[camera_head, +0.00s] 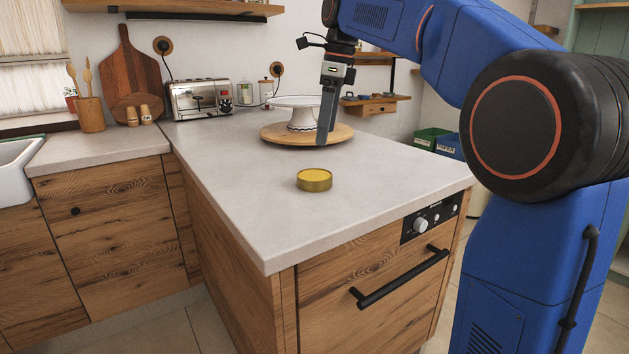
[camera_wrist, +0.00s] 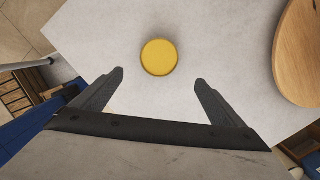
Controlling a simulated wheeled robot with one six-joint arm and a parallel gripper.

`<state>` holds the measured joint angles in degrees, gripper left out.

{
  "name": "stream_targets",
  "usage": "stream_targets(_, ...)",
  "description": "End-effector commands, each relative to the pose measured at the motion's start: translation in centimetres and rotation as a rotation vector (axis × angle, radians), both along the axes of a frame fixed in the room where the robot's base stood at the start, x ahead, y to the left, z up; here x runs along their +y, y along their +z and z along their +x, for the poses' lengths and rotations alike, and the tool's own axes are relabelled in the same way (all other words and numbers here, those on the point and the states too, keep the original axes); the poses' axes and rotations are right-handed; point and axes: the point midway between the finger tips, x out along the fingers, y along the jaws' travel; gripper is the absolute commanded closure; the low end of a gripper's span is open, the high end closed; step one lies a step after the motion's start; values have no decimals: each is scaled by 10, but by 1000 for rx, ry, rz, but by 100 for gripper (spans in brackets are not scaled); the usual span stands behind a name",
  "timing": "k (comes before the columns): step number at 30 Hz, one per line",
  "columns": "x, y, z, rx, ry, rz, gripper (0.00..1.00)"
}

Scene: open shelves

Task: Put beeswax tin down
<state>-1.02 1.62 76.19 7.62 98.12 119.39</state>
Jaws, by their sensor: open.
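The beeswax tin (camera_head: 314,180) is a low round gold tin with a yellow top. It rests flat on the pale worktop (camera_head: 255,205), a little in from the front edge. In the wrist view the tin (camera_wrist: 159,57) lies beyond the fingertips, centred roughly between them. My gripper (camera_head: 323,142) is above the worktop, over and behind the tin in the head view. In the wrist view my gripper (camera_wrist: 159,78) has its two fingers wide apart, with nothing between them. The tin is apart from both fingers.
A round wooden board (camera_head: 275,133) with a white cake stand (camera_head: 301,121) stands behind the tin; the board also shows at the right of the wrist view (camera_wrist: 300,55). A toaster (camera_head: 197,101) is at the back. The worktop around the tin is clear.

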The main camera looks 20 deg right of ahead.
Motion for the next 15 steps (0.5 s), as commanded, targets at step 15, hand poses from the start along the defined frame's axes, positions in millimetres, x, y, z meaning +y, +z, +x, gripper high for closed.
stream_targets(15,10,-67,4,-1,0,0,7)
